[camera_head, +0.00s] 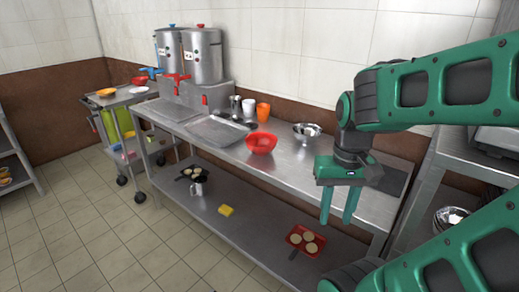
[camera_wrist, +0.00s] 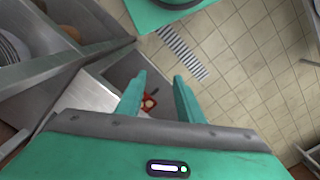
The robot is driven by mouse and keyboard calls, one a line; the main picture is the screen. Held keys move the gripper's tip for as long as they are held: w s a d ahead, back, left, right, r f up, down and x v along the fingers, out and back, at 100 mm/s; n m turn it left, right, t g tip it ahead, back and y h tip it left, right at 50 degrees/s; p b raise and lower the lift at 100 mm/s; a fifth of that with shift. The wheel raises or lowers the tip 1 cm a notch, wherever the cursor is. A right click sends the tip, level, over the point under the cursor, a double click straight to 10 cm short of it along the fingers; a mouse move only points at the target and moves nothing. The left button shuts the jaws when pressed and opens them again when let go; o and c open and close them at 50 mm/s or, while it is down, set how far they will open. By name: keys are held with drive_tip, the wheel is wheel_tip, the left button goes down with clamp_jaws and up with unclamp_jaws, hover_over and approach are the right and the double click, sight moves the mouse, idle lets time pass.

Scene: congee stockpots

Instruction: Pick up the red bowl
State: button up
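The red bowl (camera_head: 261,143) sits upright on the steel counter (camera_head: 290,165), near its front edge, in the head view. It looks empty. My gripper (camera_head: 337,221) hangs to the right of the bowl, apart from it, with its fingers pointing down. The fingers are spread and nothing is between them. In the wrist view my gripper (camera_wrist: 160,77) is also open, and the red bowl cannot be made out there. A small red thing (camera_wrist: 149,102) shows beyond the fingers, probably the tray on the lower shelf.
A metal bowl (camera_head: 307,130), an orange cup (camera_head: 263,112) and a steel tray (camera_head: 216,130) stand around the bowl. Two stockpots (camera_head: 203,55) are at the back left. The lower shelf holds a red tray (camera_head: 293,238) and a yellow sponge (camera_head: 226,210). A cart (camera_head: 120,97) stands left.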

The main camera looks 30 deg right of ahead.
drive_tip(key=m+t+y, duration=0.3)
drive_tip(key=m+t, duration=1.1)
drive_tip(key=m, duration=0.7)
approach(253, 148)
drive_tip(key=shift+r, duration=0.25)
drive_tip(key=shift+w, duration=0.25)
drive_tip(key=x, duration=0.5)
drive_tip(key=shift+a, duration=0.1)
drive_tip(key=shift+d+x, duration=0.15)
drive_tip(key=shift+x, duration=1.15)
drive_tip(key=shift+d+x, duration=0.15)
drive_tip(key=shift+x, duration=1.2)
drive_tip(key=shift+f, duration=0.1)
clamp_jaws()
